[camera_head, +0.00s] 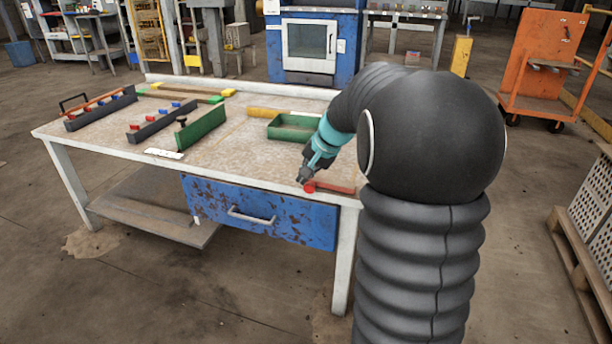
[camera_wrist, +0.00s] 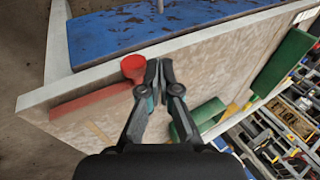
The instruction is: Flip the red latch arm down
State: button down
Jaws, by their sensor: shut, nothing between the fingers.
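The red latch arm (camera_head: 333,187) is at the front right edge of the workbench, a bar with a round red knob (camera_head: 309,187) at its left end. In the head view the bar looks roughly level along the edge; its right part is behind my arm. In the wrist view the red bar (camera_wrist: 95,103) runs to the left from the knob (camera_wrist: 133,67). My gripper (camera_head: 304,176) is shut and empty, right at the knob. In the wrist view the fingertips (camera_wrist: 158,66) are just beside the knob; I cannot tell whether they touch it.
The bench (camera_head: 240,150) has a rusty blue drawer (camera_head: 260,211) below its front edge. A green tray (camera_head: 292,127) lies behind my gripper, and a green block (camera_head: 202,128) stands further left. Dark racks (camera_head: 160,121) with coloured pieces sit at the left. The bench top in front of the tray is clear.

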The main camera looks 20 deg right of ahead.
notch_tip(320, 180, up, 13)
jog(key=a+p, duration=0.2)
jog(key=shift+s+a+f, duration=0.15)
jog(key=shift+s+a, duration=0.05)
jog(key=shift+a, duration=0.05)
dwell(0.4)
jog(key=s+a+f+n+h, duration=0.1)
jog(key=s+a+f+n, duration=0.1)
jog(key=s, duration=0.8)
jog(key=s+a+f+n+h, duration=0.1)
jog(key=s+a+f+n, duration=0.2)
jog(key=s, duration=0.7)
jog(key=s+a+f+n, duration=0.2)
jog(key=s+a+n, duration=0.2)
jog(key=s, duration=0.5)
jog(key=shift+s+a+f+h, duration=0.3)
jog(key=shift+s+a+h, duration=0.1)
jog(key=shift+a, duration=0.55)
